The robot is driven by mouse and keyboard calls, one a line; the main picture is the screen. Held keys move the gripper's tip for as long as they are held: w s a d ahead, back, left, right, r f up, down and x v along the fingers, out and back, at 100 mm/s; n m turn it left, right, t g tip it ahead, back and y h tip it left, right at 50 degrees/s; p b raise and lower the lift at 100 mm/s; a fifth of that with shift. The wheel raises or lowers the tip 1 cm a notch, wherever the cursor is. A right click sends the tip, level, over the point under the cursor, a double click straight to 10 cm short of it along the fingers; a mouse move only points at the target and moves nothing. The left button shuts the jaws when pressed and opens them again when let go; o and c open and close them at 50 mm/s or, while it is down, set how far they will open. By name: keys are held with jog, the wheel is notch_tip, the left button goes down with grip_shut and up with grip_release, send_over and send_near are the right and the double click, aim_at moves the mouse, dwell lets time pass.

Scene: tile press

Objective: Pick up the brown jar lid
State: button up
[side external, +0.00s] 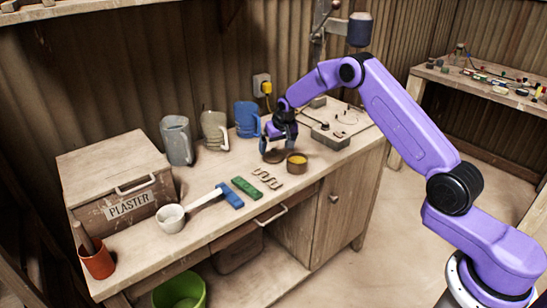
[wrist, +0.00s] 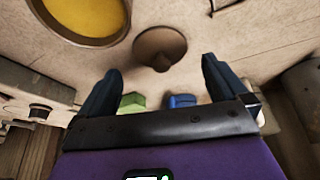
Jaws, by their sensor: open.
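The brown jar lid (side external: 273,157) lies on the workbench, just left of a small brown jar with yellow contents (side external: 297,162). In the wrist view the lid (wrist: 150,42) shows as a brown disc with a rounded knob, and part of the yellow-filled jar (wrist: 85,15) is at the upper left. My gripper (side external: 272,146) is above the lid in the side view. In the wrist view its two dark fingers (wrist: 160,82) are spread apart with nothing between them, and the lid is beyond the fingertips.
Grey, beige and blue jugs (side external: 247,119) stand along the back. A green block (side external: 246,187), a blue block (side external: 231,197), beige links (side external: 268,178) and a white ladle (side external: 172,217) lie at the front. A plaster box (side external: 95,172) stands at the left. A metal plate device (side external: 332,132) is at the right.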

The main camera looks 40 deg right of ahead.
aim_at(274, 150)
jog(key=shift+x, duration=2.25)
jog(key=c, duration=1)
